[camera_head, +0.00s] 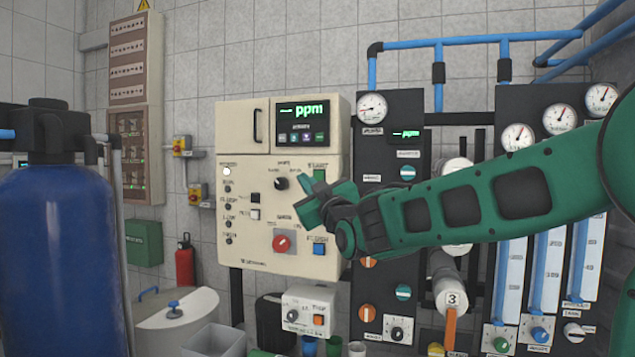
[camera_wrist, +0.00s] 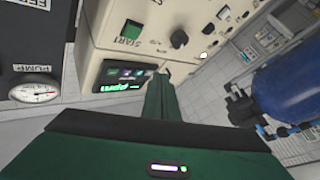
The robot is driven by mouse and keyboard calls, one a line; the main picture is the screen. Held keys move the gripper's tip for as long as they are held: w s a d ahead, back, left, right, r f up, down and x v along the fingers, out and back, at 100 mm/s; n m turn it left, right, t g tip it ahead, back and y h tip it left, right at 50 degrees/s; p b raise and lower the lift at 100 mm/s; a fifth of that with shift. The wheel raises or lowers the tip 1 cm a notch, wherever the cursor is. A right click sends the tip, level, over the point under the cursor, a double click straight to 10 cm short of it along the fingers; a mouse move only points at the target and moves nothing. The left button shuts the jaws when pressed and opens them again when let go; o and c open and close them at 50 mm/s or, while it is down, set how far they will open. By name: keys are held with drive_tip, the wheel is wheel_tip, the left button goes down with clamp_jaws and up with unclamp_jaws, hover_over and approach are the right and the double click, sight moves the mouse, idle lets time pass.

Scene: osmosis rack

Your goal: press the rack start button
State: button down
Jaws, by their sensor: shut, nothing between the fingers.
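The cream control panel (camera_head: 262,238) stands in the middle of the head view. Its green start button (camera_head: 320,175) is at the panel's upper right, under a START label, partly behind my gripper. In the wrist view the same green button (camera_wrist: 131,30), with START beside it, is above and left of my fingers. My gripper (camera_head: 304,192) is shut and empty, in front of the panel's right side. In the wrist view the closed fingers (camera_wrist: 160,84) point toward the panel, beside its ppm display (camera_wrist: 125,76). Contact with the button is not visible.
The panel also has a black knob (camera_head: 281,183), a red knob (camera_head: 282,243) and a blue button (camera_head: 319,249). A smaller white box (camera_head: 308,311) sits below. Gauges and pipes are at right; a blue tank (camera_head: 55,255) stands at left.

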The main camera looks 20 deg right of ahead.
sight(317, 179)
drive_tip(key=w+d, duration=0.4)
drive_tip(key=w, duration=0.2)
drive_tip(key=shift+w+d, duration=0.35)
drive_tip(key=shift+d, duration=0.05)
idle(1.9)
drive_tip(key=shift+w+d, duration=0.3)
drive_tip(key=shift+w+d, duration=0.25)
drive_tip(key=shift+w, duration=0.15)
idle(0.9)
drive_tip(key=shift+s+a, duration=0.1)
drive_tip(key=shift+s, duration=0.05)
drive_tip(key=shift+s+a, duration=0.45)
drive_tip(key=shift+s, duration=0.15)
drive_tip(key=s+a, duration=0.1)
drive_tip(key=s, duration=0.1)
drive_tip(key=s+a, duration=0.2)
idle(0.7)
